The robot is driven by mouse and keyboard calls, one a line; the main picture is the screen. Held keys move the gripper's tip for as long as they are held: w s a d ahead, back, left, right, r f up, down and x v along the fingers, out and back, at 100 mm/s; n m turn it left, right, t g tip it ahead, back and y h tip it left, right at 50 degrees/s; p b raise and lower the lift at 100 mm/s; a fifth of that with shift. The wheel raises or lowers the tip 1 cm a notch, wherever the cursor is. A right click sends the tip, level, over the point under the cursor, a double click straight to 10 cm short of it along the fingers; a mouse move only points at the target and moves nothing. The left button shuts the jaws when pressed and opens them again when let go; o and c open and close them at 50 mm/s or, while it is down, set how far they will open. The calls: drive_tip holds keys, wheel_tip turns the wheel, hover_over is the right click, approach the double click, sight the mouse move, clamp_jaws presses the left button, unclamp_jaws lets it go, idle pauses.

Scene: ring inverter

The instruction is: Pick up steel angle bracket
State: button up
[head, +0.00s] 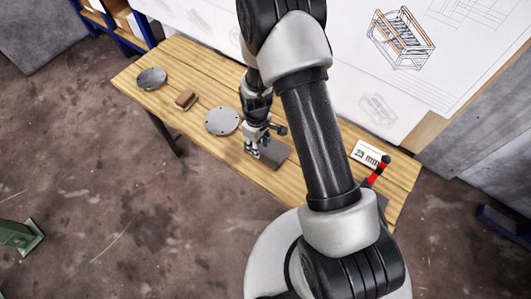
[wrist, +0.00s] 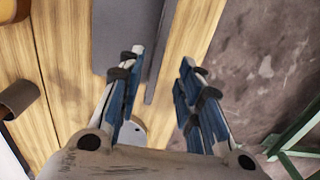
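The steel angle bracket (head: 277,153) is a dark grey plate lying on the wooden table, just right of my gripper (head: 254,154) in the head view. In the wrist view, the bracket (wrist: 120,30) shows as a broad grey face with a narrow lip along its right side. My gripper (wrist: 162,58) is open, with a clear gap between its blue-padded fingers. The lip appears between the fingertips, nearer the left one. I cannot tell whether either finger touches it. The left finger hides part of the bracket.
The table (head: 190,65) also holds a round grey plate (head: 222,121), a brown block (head: 185,99), a dark disc (head: 151,78), a "23 mm" card (head: 367,154) and a red-and-black item (head: 376,171). A drawing board (head: 450,70) stands behind. The table's front edge is close to my gripper.

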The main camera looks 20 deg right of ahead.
drive_tip(key=f, duration=0.2)
drive_tip(key=f+b, duration=0.2)
drive_tip(key=f, duration=0.1)
drive_tip(key=shift+s+d+f, duration=0.15)
drive_tip(key=shift+d+f, duration=0.15)
drive_tip(key=shift+f, duration=0.05)
drive_tip(key=shift+r, duration=0.1)
clamp_jaws()
idle(0.7)
drive_tip(key=shift+r, duration=0.1)
